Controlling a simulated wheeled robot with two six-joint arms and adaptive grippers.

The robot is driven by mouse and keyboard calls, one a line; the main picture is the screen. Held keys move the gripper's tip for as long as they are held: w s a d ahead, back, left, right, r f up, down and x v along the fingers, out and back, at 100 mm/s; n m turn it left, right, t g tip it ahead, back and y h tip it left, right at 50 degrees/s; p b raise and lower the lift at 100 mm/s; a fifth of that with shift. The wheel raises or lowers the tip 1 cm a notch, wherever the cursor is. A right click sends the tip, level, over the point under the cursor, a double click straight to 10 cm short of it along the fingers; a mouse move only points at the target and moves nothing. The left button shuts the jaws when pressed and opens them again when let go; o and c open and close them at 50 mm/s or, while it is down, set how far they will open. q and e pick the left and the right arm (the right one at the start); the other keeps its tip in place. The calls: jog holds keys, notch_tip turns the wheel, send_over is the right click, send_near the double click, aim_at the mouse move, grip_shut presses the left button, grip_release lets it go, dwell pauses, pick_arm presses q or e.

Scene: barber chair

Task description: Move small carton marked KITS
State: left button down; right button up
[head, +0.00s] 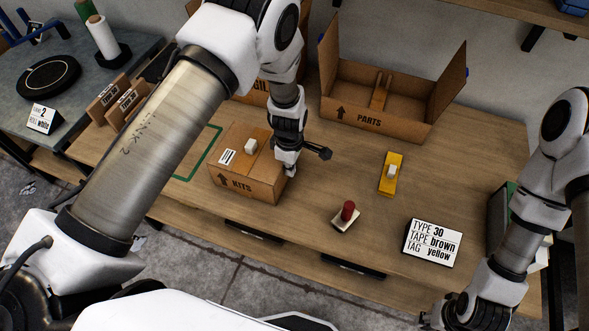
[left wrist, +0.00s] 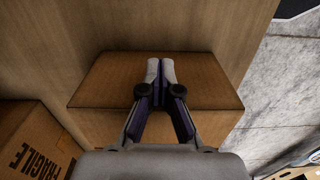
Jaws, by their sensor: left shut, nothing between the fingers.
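The small carton marked KITS (head: 238,187) stands on the wooden table, closed, with a white label and a small white block (head: 251,146) on top. In the left wrist view the carton (left wrist: 100,82) lies straight ahead of the fingers. My left gripper (head: 289,170) is shut and empty, close against the carton's right side in the head view; I cannot tell whether it touches. It also shows in the left wrist view (left wrist: 161,68) with its fingertips together. My right gripper (head: 440,318) is at the bottom edge, partly cut off, and its fingers are unclear.
A green outline (head: 186,178) is marked on the table left of the carton. An open PARTS box (head: 400,125) and a FRAGILE carton (left wrist: 30,145) stand nearby. A yellow block (head: 390,178), a red-handled stamp (head: 347,214) and a sign (head: 432,243) lie to the right.

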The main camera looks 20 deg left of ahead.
aim_at(265, 155)
pick_arm(q)
jog(key=a, duration=0.2)
jog(key=a+b, duration=0.1)
jog(key=a, duration=0.2)
jog(key=a+b, duration=0.1)
jog(key=a, duration=0.1)
jog(key=shift+w+a+f, duration=0.15)
jog(key=shift+w+f, duration=0.05)
jog(key=shift+w, duration=0.05)
jog(key=a+p, duration=0.1)
jog(key=a, duration=0.4)
jog(key=a+p, duration=0.1)
jog(key=a, duration=0.4)
jog(key=w+a, duration=0.1)
jog(key=a, duration=0.4)
jog(key=shift+r+p, duration=0.35)
jog(key=shift+p, duration=0.05)
jog(key=a, duration=0.9)
jog(key=shift+w+f, duration=0.2)
jog(key=shift+w, duration=0.1)
jog(key=shift+d, duration=0.1)
